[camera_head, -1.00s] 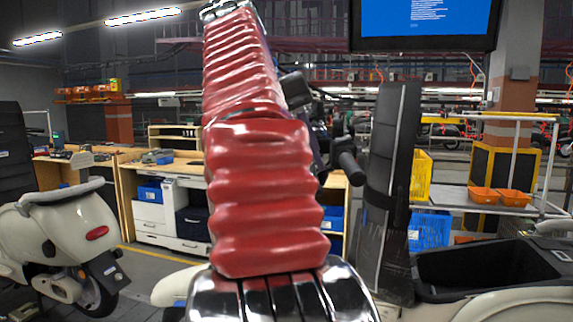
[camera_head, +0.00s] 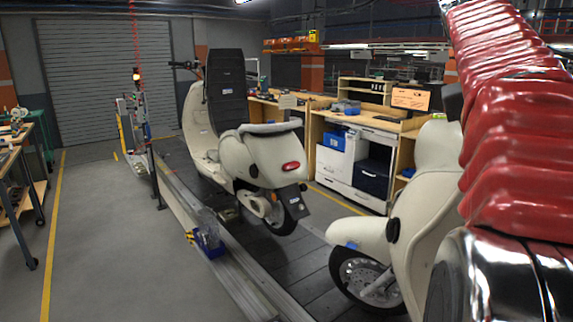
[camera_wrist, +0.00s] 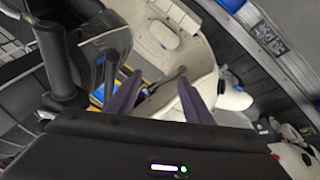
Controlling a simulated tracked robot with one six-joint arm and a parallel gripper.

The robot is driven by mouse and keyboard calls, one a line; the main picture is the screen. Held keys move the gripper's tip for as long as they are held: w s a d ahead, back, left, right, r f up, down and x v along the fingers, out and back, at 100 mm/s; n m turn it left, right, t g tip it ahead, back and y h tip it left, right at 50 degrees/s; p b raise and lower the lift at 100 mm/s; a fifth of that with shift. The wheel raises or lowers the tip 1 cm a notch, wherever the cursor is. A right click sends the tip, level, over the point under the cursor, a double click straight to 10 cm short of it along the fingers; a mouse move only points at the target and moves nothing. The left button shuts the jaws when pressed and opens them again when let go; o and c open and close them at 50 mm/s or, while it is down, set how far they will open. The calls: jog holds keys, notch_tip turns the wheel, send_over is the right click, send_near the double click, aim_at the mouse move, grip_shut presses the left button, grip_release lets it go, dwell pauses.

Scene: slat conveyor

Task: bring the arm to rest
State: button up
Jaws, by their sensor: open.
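My arm, in a ribbed red sleeve (camera_head: 525,145), rises along the right edge of the head view. My gripper is outside the head view. In the wrist view my gripper (camera_wrist: 160,78) shows two purple-grey fingers spread apart, with nothing between them. Beyond the fingers are cream scooter body panels (camera_wrist: 165,35), and a black handle-like part (camera_wrist: 58,65) is at the left. The gap between the fingers and the panels is hard to judge.
A cream scooter (camera_head: 255,160) stands on the slat conveyor (camera_head: 290,260). A nearer scooter's wheel and panel (camera_head: 375,265) are close to my arm. Workbenches (camera_head: 350,150) stand behind. A metal rail (camera_head: 235,270) edges the conveyor. The grey floor (camera_head: 105,240) at left is clear.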

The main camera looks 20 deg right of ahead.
jog(key=w+a+f+n+t+y, duration=0.15)
jog(key=w+a+f, duration=0.25)
jog(key=a+f, duration=0.45)
jog(key=w+a+f+n+t, duration=0.3)
jog(key=w+a+f, duration=0.2)
jog(key=a+f, duration=0.35)
jog(key=s+a+f+n+y, duration=0.1)
jog(key=s+a+f, duration=0.1)
jog(key=a+f, duration=0.2)
jog(key=s+a+f+n+t+y, duration=0.1)
jog(key=a+f, duration=0.4)
jog(key=a, duration=0.6)
jog(key=s+a+f+n+y, duration=0.2)
jog(key=s+a+f+n, duration=0.1)
jog(key=a, duration=0.5)
notch_tip(320, 180, down, 2)
jog(key=shift+s+f+t, duration=0.15)
jog(key=shift+s+t, duration=0.2)
jog(key=shift+s, duration=0.4)
jog(key=shift+n, duration=0.25)
